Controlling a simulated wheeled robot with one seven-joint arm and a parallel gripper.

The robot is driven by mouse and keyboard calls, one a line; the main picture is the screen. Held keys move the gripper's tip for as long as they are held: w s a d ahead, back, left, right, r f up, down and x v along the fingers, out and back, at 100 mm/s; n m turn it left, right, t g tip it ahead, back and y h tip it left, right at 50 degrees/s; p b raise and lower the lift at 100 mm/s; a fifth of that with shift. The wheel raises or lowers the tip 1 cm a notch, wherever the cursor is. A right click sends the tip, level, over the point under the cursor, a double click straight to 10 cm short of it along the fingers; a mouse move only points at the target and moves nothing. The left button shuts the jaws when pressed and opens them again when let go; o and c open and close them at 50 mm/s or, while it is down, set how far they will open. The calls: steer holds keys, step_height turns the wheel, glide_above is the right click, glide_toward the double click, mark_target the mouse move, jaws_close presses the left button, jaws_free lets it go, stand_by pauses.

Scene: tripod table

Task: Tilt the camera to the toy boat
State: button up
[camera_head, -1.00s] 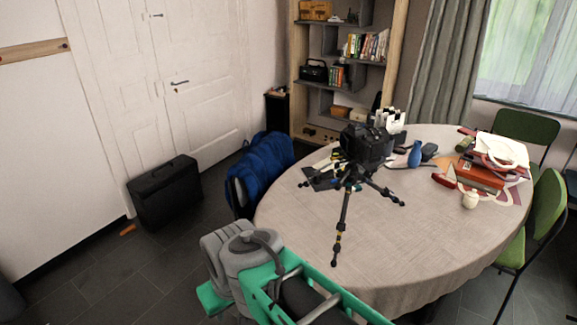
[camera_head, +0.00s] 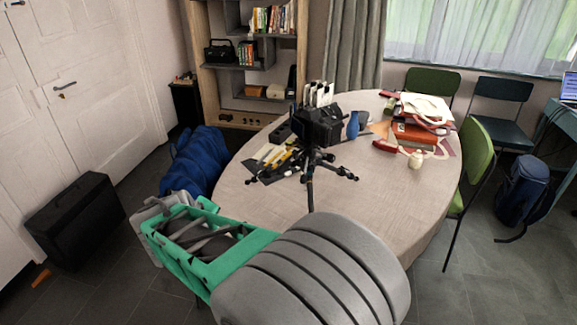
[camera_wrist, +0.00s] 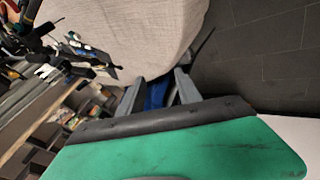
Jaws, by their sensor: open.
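A black camera (camera_head: 318,128) stands on a small black tripod (camera_head: 312,168) with spread legs on the round table (camera_head: 265,195). I cannot make out a toy boat for certain; a small red item (camera_head: 388,147) lies right of the camera, too small to identify. My gripper (camera_wrist: 158,84) is open in the wrist view, its two grey fingers apart beside the table edge. A blue patch shows between the fingers, apparently beyond them. In the head view my arm is at the lower left, clear of the tripod; my fingers are not clearly visible there.
Green chairs (camera_head: 482,160) stand right. A black case (camera_head: 75,220) is on the floor. The table's front is bare.

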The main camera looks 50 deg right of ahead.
mark_target(280, 172)
steer(key=s+d+n+h+b, duration=0.1)
steer(key=d+n+h, duration=0.2)
steer(key=d, duration=0.5)
steer(key=s+d+r+n+g+h+b, duration=0.1)
steer(key=d+n+h, duration=0.2)
steer(key=d+h, duration=0.2)
steer(key=s+d+r+n+g+h+b, duration=0.1)
steer(key=d+n+h, duration=0.3)
steer(key=d, duration=0.7)
steer(key=shift+d+r, duration=0.2)
steer(key=shift+r, duration=0.05)
steer(key=w+d, duration=0.1)
steer(key=d, duration=0.6)
steer(key=shift+d+p, duration=0.15)
steer(key=shift+p, duration=0.15)
steer(key=shift+r, duration=0.1)
steer(key=shift+c, duration=0.2)
jaws_close()
